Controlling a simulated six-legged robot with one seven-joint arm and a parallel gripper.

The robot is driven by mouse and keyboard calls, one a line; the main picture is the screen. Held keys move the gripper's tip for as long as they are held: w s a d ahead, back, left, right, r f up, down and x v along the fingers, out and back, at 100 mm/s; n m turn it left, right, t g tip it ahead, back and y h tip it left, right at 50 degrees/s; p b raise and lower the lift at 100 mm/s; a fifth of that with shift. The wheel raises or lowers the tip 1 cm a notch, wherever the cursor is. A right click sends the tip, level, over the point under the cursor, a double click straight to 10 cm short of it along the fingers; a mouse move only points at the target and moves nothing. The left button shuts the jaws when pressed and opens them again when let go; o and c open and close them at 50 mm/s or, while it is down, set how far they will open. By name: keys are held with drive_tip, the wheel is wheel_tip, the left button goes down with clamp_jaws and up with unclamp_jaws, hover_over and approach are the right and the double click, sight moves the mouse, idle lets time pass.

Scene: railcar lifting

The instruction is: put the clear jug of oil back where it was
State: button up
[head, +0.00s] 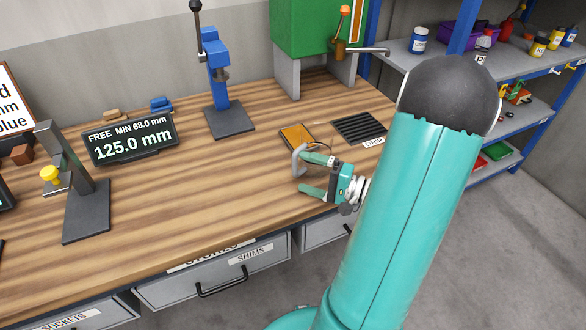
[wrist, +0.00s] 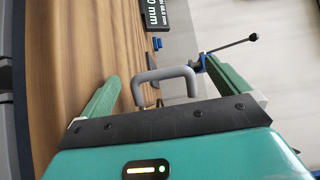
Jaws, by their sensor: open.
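My gripper (head: 304,174) is open over the workbench, and its two green fingers are spread apart. A grey C-shaped handle (head: 296,161) is at the fingertips, with its open side toward my palm. In the wrist view the same handle (wrist: 163,75) stands between the fingers, with visible space on both sides. An amber, dark-edged square (head: 297,136) is just beyond the handle. I cannot tell whether it is oil in the clear jug or a flat pad. No clear jug wall can be made out.
A black drip grate (head: 359,128) is right of the amber square. A green machine (head: 310,35) on grey legs and a blue lever press (head: 221,85) stand behind. A display (head: 131,139) and a grey stand (head: 84,200) are left. Bare bench (head: 215,190) lies between.

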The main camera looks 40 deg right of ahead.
drive_tip(key=v, duration=0.6)
drive_tip(key=w+a+r+n+g+y, duration=0.15)
drive_tip(key=a+n+g, duration=0.25)
drive_tip(key=a+g, duration=0.45)
drive_tip(key=a+r+n+g, duration=0.3)
drive_tip(key=a+n+g, duration=0.15)
drive_tip(key=a, duration=0.75)
drive_tip(key=s+a+r+n+t+h, duration=0.2)
drive_tip(key=a+r+n+h, duration=0.2)
drive_tip(key=a+r+h, duration=0.3)
drive_tip(key=shift+s+a+r+h, duration=0.25)
drive_tip(key=shift+a+r+h, duration=0.15)
drive_tip(key=shift+r+h, duration=0.65)
drive_tip(key=shift+f, duration=0.1)
drive_tip(key=shift+c, duration=0.4)
